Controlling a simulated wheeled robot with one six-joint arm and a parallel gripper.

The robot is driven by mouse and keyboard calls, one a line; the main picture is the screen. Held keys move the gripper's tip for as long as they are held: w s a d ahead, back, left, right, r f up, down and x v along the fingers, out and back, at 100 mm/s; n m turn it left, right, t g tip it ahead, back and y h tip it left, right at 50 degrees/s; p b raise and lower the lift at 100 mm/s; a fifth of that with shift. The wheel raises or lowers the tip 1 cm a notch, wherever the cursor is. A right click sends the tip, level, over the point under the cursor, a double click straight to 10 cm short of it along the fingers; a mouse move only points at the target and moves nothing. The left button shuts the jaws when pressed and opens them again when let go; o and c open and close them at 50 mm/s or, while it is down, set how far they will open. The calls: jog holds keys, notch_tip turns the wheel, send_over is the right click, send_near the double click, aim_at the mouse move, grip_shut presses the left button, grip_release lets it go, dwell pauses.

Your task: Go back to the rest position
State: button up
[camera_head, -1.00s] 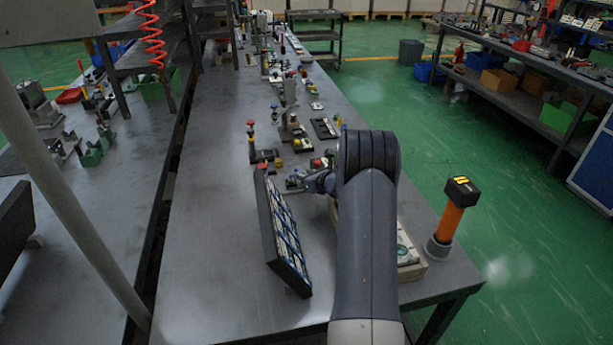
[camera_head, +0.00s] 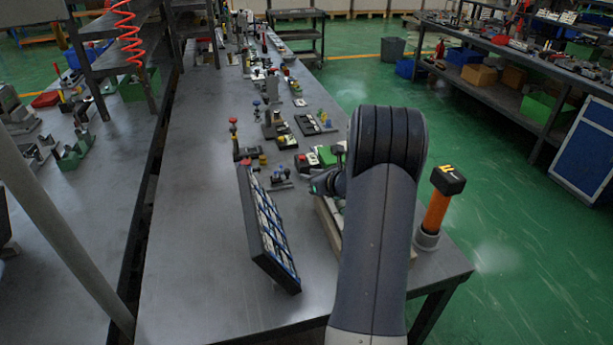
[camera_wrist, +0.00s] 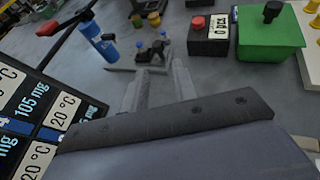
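My gripper (camera_head: 318,186) is low over the bench beside the right side of the tilted display panel, partly hidden by my arm. In the wrist view its two grey fingers (camera_wrist: 158,92) stand apart with only bench visible between them. A small metal valve block with blue knobs (camera_wrist: 150,52) sits just beyond the fingertips, apart from them. It also shows in the head view (camera_head: 280,179).
The display panel (camera_head: 266,232) leans close on the left. A red-button box (camera_wrist: 208,36) and a green box (camera_wrist: 268,32) stand beyond the gripper. An orange post (camera_head: 437,208) stands at the bench's right edge. The bench's left part (camera_head: 190,220) is clear.

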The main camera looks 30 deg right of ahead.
aim_at(285, 170)
dwell(0.3)
jog(key=p+x, duration=0.2)
jog(key=x, duration=0.8)
jog(key=shift+w+a+f, duration=0.1)
jog(key=shift+w, duration=0.2)
jog(key=shift+w+a+p, duration=0.2)
jog(key=shift+p, duration=0.1)
jog(key=shift+a, duration=0.35)
